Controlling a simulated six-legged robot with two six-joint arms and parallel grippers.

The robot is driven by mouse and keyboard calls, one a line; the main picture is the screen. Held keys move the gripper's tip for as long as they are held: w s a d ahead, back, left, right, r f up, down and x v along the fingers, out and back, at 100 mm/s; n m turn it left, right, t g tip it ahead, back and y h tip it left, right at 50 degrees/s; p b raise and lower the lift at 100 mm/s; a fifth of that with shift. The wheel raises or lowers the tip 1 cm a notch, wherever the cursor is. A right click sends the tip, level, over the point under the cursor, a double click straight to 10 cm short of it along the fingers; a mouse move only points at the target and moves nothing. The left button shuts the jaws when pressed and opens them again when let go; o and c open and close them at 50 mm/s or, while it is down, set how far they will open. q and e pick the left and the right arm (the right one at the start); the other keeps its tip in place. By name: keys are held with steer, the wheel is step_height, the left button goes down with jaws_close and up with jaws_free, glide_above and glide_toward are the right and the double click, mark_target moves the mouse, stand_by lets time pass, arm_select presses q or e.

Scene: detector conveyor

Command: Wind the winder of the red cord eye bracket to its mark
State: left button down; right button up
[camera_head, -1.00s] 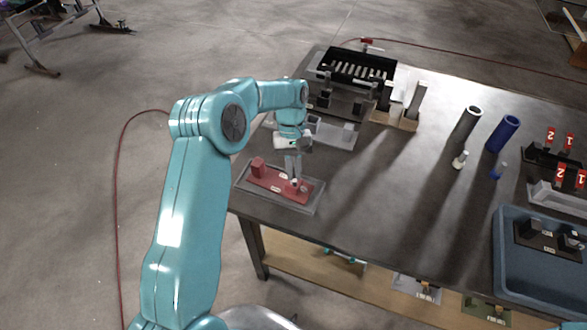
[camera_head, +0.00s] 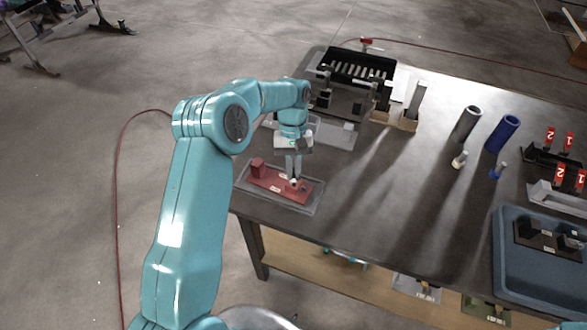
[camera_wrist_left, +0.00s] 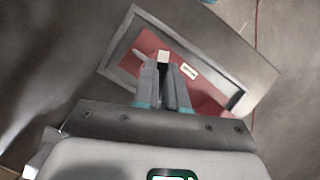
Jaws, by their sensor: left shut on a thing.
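The red cord eye bracket (camera_head: 268,181) lies in a shallow grey tray (camera_head: 308,207) at the table's left front corner. It has a raised red block (camera_head: 257,167) at its left end and small white labels. My left gripper (camera_head: 295,181) points down at the bracket's right part and is shut on a small pale winder piece. In the left wrist view the fingers (camera_wrist_left: 164,75) close around the pale winder tip (camera_wrist_left: 163,56), over the red plate (camera_wrist_left: 205,95). The winder's mark cannot be made out. My right gripper is not in view.
A black slotted machine (camera_head: 357,68) stands behind the bracket at the table's back. A grey tube (camera_head: 466,124) and a blue tube (camera_head: 502,134) stand to the right. A blue tray (camera_head: 508,285) is at the right front. The table's middle is clear.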

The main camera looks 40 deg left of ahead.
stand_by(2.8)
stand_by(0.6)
arm_select(q)
steer(key=c, duration=1.2)
jaws_free()
steer(key=shift+r, duration=0.15)
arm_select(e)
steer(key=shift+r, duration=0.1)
